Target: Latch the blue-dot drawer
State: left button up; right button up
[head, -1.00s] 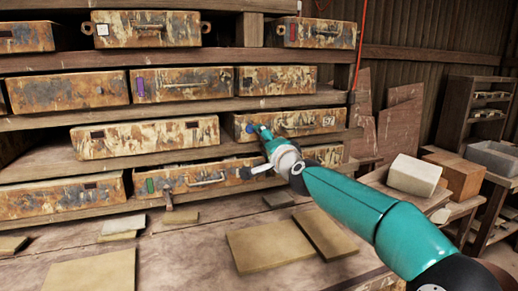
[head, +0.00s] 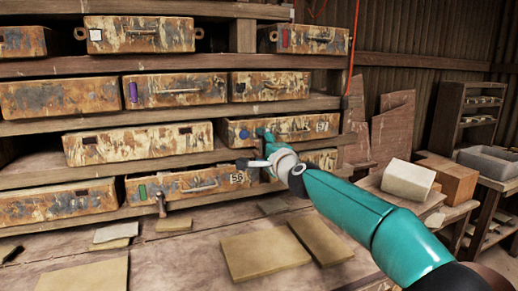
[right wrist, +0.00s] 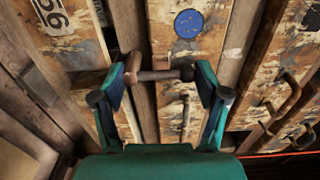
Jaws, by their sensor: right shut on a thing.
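The blue-dot drawer (head: 300,127) is a rusty, peeling box on the third shelf row, with its blue dot (head: 243,133) at the left of its front. The dot also shows at the top of the right wrist view (right wrist: 188,24). My right gripper (head: 262,150) is in front of the drawer's lower left part and hides some of it. In the right wrist view, my right gripper (right wrist: 168,72) is shut on a rusty latch (right wrist: 155,75), which reaches from the shelf edge across the drawer front. My left gripper is not in view.
The green-marked drawer (head: 188,184), labelled 56, lies below, with a similar latch (head: 162,203) under it. Other drawers fill the shelves. Tan tiles (head: 263,255) lie on the bench. A pale block (head: 408,180) and grey bin (head: 490,162) stand at right.

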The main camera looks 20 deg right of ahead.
jog(key=shift+w+f, duration=0.1)
jog(key=shift+f, duration=0.5)
jog(key=o, duration=1.1)
jog(key=shift+d, duration=0.1)
jog(key=shift+r, duration=0.15)
jog(key=shift+r, duration=0.15)
jog(key=shift+s, duration=0.2)
jog(key=s, duration=1.1)
jog(key=shift+s+d, duration=0.25)
jog(key=shift+s, duration=0.1)
